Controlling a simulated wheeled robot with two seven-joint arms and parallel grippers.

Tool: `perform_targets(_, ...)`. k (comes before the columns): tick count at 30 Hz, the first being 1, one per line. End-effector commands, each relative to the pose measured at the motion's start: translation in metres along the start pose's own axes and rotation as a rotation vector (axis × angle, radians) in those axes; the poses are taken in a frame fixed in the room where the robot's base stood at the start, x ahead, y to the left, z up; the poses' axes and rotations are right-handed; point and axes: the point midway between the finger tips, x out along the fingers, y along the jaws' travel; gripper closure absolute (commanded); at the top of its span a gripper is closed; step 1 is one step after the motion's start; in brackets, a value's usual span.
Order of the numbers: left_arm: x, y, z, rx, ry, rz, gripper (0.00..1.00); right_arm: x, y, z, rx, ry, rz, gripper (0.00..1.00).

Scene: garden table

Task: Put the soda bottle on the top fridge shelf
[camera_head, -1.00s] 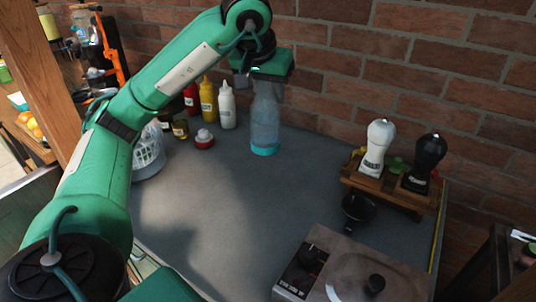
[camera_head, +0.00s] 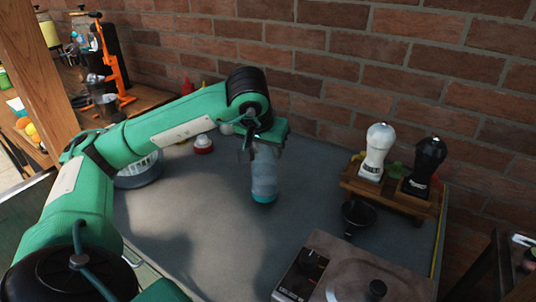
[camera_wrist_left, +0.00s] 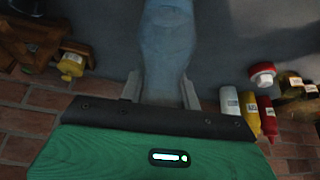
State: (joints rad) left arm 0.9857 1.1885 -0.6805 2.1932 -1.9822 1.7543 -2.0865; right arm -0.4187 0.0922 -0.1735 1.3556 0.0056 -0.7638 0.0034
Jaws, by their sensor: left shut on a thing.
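The soda bottle (camera_head: 264,176) is clear and bluish, with a teal base. It hangs roughly upright below my left gripper (camera_head: 262,143), over the grey counter top. I cannot tell whether its base clears the surface. In the left wrist view the bottle (camera_wrist_left: 165,48) lies between the two fingers of my left gripper (camera_wrist_left: 162,88), which are shut on it. My right gripper is in no view. No fridge shelf can be made out in these frames.
A wooden rack with white and black shakers (camera_head: 374,150) and a dark cup (camera_head: 358,215) stand at the right. A burner (camera_head: 350,275) is in front. A red-and-white jar (camera_head: 203,144) and sauce bottles (camera_wrist_left: 250,110) are at the back left. The grey counter top (camera_head: 190,215) is clear mid-left.

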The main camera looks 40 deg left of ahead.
Motion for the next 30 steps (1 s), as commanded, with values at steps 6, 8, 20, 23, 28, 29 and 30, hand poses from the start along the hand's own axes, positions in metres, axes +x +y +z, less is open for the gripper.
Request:
perform_targets(6, 0.018, -0.001, 0.009, -0.001, 0.001, -0.001, 1.0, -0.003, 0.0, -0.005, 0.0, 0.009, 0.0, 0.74)
perform_targets(8, 0.017, -0.001, 0.009, -0.001, 0.001, 0.0, 1.0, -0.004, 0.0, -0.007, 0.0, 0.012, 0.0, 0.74)
perform_targets(20, 0.019, 0.0, 0.01, 0.0, -0.001, 0.0, 0.56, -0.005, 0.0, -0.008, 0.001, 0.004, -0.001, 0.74)
perform_targets(23, 0.019, 0.0, 0.01, 0.0, -0.001, 0.0, 0.46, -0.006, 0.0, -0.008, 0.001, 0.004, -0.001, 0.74)
perform_targets(28, 0.019, 0.0, 0.01, 0.0, 0.0, 0.0, 0.46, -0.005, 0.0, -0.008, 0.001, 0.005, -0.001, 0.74)
perform_targets(29, 0.019, 0.0, 0.01, 0.0, 0.0, 0.0, 0.46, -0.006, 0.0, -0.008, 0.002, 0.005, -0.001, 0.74)
perform_targets(30, 0.019, 0.0, 0.01, 0.0, 0.0, 0.0, 0.46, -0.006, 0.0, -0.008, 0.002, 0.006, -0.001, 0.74)
